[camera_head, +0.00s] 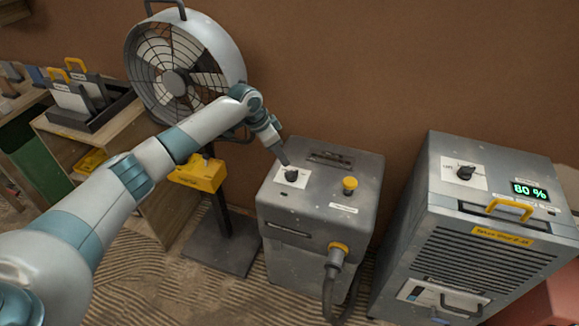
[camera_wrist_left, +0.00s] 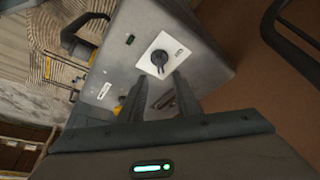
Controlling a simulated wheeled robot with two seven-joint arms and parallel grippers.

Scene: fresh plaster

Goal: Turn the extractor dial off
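A grey box with a hose (camera_head: 320,225), which looks like the extractor, stands on the floor at the centre of the head view. Its black dial (camera_head: 292,175) sits on a white label on the top, at the left. My left gripper (camera_head: 284,161) reaches down to this dial from behind and left. In the left wrist view the black dial (camera_wrist_left: 161,63) sits on its white label, just past the two fingertips. My left gripper (camera_wrist_left: 158,80) is open there, its fingers apart with the dial roughly between them. I cannot tell whether they touch it. My right gripper is out of view.
A yellow knob (camera_head: 349,185) is on the same top. A second grey machine (camera_head: 480,240) with a dial and an "80 %" display stands right. A large fan (camera_head: 178,80) stands behind my left arm. A brown wall (camera_head: 400,60) is close behind.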

